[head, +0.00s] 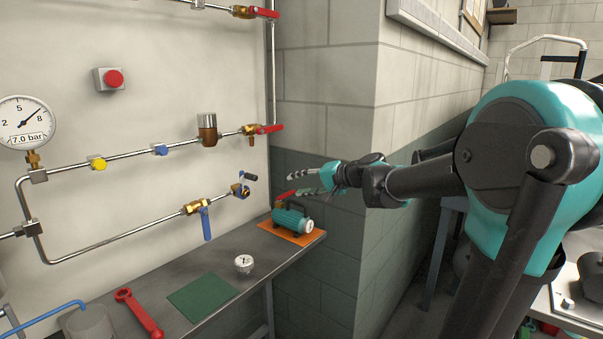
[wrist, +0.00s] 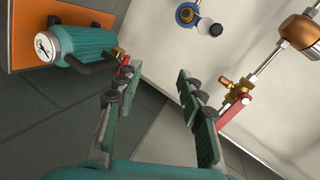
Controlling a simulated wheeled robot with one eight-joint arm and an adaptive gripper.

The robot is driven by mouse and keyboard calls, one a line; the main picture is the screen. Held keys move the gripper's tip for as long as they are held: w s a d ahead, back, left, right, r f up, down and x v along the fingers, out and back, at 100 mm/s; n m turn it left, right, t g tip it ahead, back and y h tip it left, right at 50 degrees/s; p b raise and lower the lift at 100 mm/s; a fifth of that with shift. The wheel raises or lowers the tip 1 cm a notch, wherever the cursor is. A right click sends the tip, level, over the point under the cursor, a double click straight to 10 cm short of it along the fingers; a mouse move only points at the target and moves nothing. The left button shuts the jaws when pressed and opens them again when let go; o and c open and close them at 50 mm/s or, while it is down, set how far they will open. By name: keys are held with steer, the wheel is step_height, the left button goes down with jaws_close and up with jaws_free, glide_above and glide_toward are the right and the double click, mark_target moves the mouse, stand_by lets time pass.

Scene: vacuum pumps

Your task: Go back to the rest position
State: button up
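My gripper (head: 312,176) is in the air in front of the block wall corner, above and to the right of the teal vacuum pump (head: 292,220). In the wrist view my gripper's two fingers (wrist: 157,95) are spread apart with nothing between them. The pump lies on an orange mat (head: 313,237) at the right end of the grey bench (head: 225,255). It also shows at the upper left of the wrist view (wrist: 85,45), with a round gauge on its end. In the head view the fingers overlap the wall near the pump's red lever.
A pipe panel (head: 120,205) with valves, a pressure gauge (head: 25,122) and a red button (head: 112,78) stands behind the bench. A small gauge (head: 244,263), a green mat (head: 203,297) and a red wrench (head: 138,312) lie on the bench. The wall corner (head: 372,140) is close to my arm.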

steer(key=s+d+f+n+g+h, duration=0.1)
steer(key=s+d+f+h, duration=0.2)
steer(key=s+d+f, duration=0.3)
steer(key=s+d+f+n+g+h, duration=0.1)
steer(key=s+d+f+h, duration=0.3)
steer(key=s+d+f, duration=0.3)
steer(key=s+d+f+n+g+h, duration=0.2)
steer(key=s+d+f+h, duration=0.2)
steer(key=s+f, duration=0.9)
step_height(320, 180, down, 4)
steer(key=d, duration=0.2)
steer(key=shift+d+r, duration=0.25)
steer(key=shift+d, duration=0.15)
steer(key=shift+a, duration=0.1)
steer(key=shift+c, duration=0.6)
